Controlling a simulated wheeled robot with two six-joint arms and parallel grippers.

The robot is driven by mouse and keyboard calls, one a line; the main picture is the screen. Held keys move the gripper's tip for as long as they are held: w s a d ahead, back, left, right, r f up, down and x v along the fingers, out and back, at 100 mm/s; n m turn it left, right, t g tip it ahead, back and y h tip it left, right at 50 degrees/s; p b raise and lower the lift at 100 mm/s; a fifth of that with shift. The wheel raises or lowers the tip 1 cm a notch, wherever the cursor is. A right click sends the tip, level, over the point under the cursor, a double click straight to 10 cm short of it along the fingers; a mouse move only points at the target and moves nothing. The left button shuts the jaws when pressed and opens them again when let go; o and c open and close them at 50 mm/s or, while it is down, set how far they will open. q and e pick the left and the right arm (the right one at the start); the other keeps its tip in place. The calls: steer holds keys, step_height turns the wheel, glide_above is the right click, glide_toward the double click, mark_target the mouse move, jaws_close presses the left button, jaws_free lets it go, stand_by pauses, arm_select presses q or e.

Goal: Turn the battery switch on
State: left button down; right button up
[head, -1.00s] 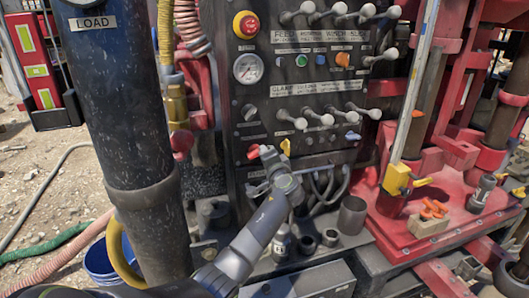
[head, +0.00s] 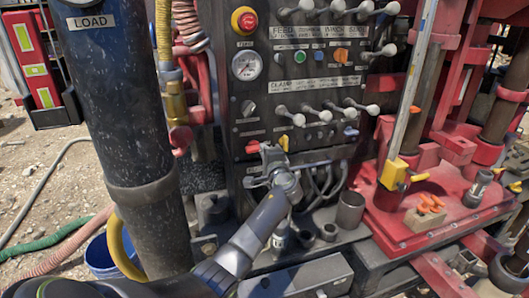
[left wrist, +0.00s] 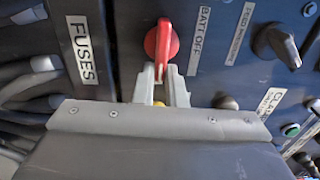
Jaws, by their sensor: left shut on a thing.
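The red battery switch (left wrist: 163,42) is on the dark panel beside a label reading "BATT OFF" (left wrist: 200,40). Its handle runs up and down in the left wrist view. My left gripper (left wrist: 161,72) has its two pale fingers on either side of the handle's lower end, shut on it. In the head view the switch (head: 252,147) shows as a small red piece at the panel's lower left, with my left gripper (head: 268,153) against its right side. The gripper hides part of the switch there. My right gripper is out of view.
Rows of grey levers (head: 325,116) stick out above. Cables (head: 318,185) hang below. A thick dark column marked "LOAD" (head: 120,130) stands at left.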

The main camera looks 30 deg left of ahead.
arm_select(q)
steer(key=shift+f, duration=0.15)
steer(key=c, duration=1.5)
jaws_free()
steer(key=shift+s+d, duration=0.1)
steer(key=shift+b+v, duration=2.25)
steer(key=shift+v, duration=6.35)
